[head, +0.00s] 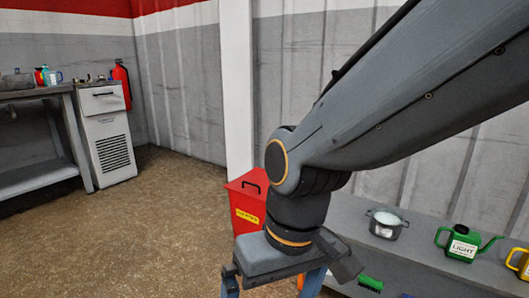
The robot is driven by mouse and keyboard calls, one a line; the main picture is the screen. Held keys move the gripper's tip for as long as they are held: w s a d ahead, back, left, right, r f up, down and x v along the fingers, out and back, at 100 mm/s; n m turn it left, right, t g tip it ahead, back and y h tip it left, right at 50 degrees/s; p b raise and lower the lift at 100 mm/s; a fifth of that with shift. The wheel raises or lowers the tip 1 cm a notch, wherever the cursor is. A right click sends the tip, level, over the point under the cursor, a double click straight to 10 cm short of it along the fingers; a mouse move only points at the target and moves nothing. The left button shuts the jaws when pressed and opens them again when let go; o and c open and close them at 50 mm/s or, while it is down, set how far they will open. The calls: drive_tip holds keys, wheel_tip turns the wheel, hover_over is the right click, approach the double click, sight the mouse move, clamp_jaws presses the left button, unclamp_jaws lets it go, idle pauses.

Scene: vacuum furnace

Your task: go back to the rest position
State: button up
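My arm reaches in from the upper right of the head view, bends at an elbow, and its wrist points down at the bottom middle. My gripper (274,268) is below the orange-ringed wrist at the bottom edge. A grey-blue block and blue, leg-like parts show there, cut off by the frame. The fingertips are not clearly seen, so I cannot tell whether it is open or holds anything.
A red bin (246,204) with a yellow label stands behind my wrist. A low grey shelf (375,262) at right carries a pot (386,225), a green can (463,243) and a green brush (370,284). A workbench (40,182) and white cabinet (107,135) stand left. Open floor lies between.

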drive_tip(key=d+r+m+h+p, duration=0.1)
drive_tip(key=d+r+m+p, duration=0.1)
drive_tip(key=d+r+p, duration=0.7)
drive_tip(key=s+d+r+m+p, duration=0.1)
drive_tip(key=d+r+m+p, duration=0.2)
drive_tip(key=d+r+p, duration=0.6)
drive_tip(key=shift+d+r+h+p, duration=0.3)
drive_tip(key=shift+r+p, duration=2.15)
drive_tip(key=shift+p, duration=3.6)
drive_tip(key=shift+a, duration=0.1)
